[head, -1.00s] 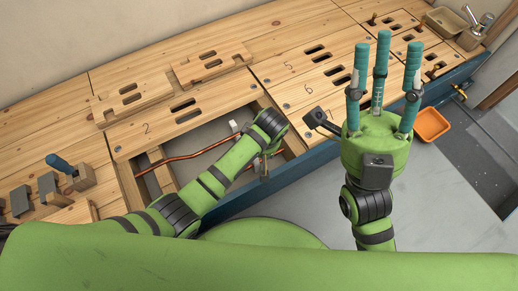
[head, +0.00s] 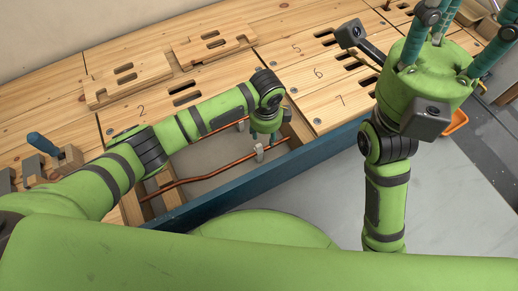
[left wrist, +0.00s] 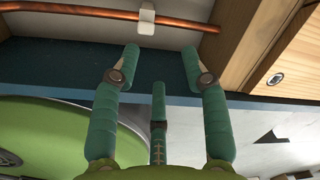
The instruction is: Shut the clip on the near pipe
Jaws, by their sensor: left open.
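The near pipe (head: 215,177) is a copper tube running across the open recess in the bench, close to its blue front edge. A pale clip (left wrist: 146,17) sits on the pipe in the left wrist view; whether its latch is closed cannot be told. My left gripper (head: 265,137) points down over the recess near the clip. In the left wrist view my left gripper (left wrist: 160,62) has its three teal fingers apart and empty, with the pipe and clip beyond the fingertips. My right gripper (head: 450,35) is raised at the upper right, fingers spread, tips out of frame.
A second copper pipe (head: 225,127) runs farther back, partly behind my left arm. The blue front edge (head: 240,190) and a wooden side wall (left wrist: 245,40) bound the recess. Slotted wooden panels (head: 215,45) and a blue-handled tool (head: 42,143) are on the bench.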

